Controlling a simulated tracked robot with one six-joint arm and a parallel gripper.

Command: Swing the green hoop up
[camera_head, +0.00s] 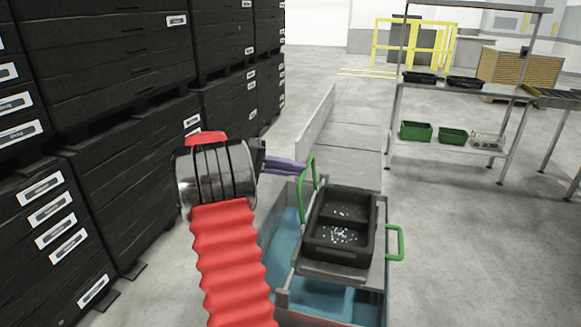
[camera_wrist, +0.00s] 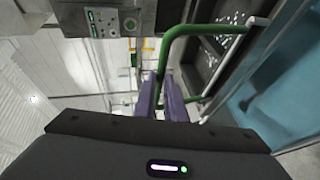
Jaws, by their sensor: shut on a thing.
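A green hoop (camera_head: 313,172) stands up at the left end of a grey carrier plate (camera_head: 338,272). It also shows large in the wrist view (camera_wrist: 166,55), where its bar runs down between my fingers. My gripper (camera_head: 303,167) reaches in from the left. Its purple fingers (camera_wrist: 163,90) are closed on the hoop's side bar. A second green hoop (camera_head: 401,243) sticks out at the plate's right side. A black tray (camera_head: 372,240) with small white bits in two compartments sits on the plate. The hoop's lower end is partly hidden by the tank wall and tray.
The plate is over a grey tank (camera_head: 282,300) with blue water. Tall stacked black crates (camera_head: 130,150) line the left side. A metal shelf (camera_head: 450,152) with green and black bins stands back right, with a yellow barrier (camera_head: 415,45) behind.

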